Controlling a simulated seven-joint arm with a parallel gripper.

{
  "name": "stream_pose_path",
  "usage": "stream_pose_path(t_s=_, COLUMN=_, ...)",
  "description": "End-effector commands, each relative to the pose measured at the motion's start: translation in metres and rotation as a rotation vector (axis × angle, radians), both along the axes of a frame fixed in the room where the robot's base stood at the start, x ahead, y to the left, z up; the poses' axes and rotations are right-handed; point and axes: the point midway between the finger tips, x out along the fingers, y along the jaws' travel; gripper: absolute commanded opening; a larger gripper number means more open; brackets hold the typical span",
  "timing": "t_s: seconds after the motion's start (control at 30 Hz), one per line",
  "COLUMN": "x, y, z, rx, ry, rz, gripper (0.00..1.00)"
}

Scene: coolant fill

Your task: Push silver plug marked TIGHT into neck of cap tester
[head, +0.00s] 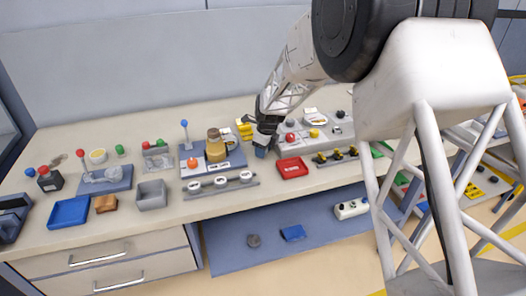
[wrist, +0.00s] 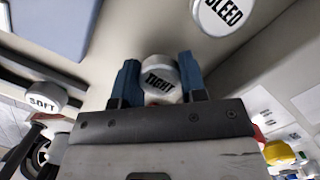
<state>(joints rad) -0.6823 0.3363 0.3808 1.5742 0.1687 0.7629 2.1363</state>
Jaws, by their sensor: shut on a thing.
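In the wrist view, the silver plug marked TIGHT (wrist: 160,77) sits between the two blue fingertips of my gripper (wrist: 158,88), which is shut on it. Its label faces the camera. In the head view, my gripper (head: 263,148) is over the bench, behind and right of the grey strip; the plug between its fingers cannot be made out there. What looks like the cap tester is the brass-coloured body (head: 216,150) on a blue base, left of my gripper and apart from it. Its neck opening is too small to make out.
Plugs marked SOFT (wrist: 43,97) and BLEED (wrist: 222,14) show either side in the wrist view. A grey strip (head: 207,189) with white-topped round pieces lies before the tester. A red tray (head: 292,168) is right of my gripper; a blue-knobbed lever (head: 185,128) rises beside the tester.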

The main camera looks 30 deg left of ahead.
Motion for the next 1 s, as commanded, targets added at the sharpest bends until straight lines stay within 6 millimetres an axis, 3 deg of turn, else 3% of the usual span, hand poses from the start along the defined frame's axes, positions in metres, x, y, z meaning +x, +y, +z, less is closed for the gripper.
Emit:
stream_pose_path(t_s=0.27, x=0.0, y=0.0, z=0.03, rx=0.001, ry=-0.002, rz=0.0, gripper=0.15)
stream_pose_path(t_s=1.0, x=-0.086, y=-0.071, z=0.04, rx=0.0, ry=0.0, rz=0.0, gripper=0.15)
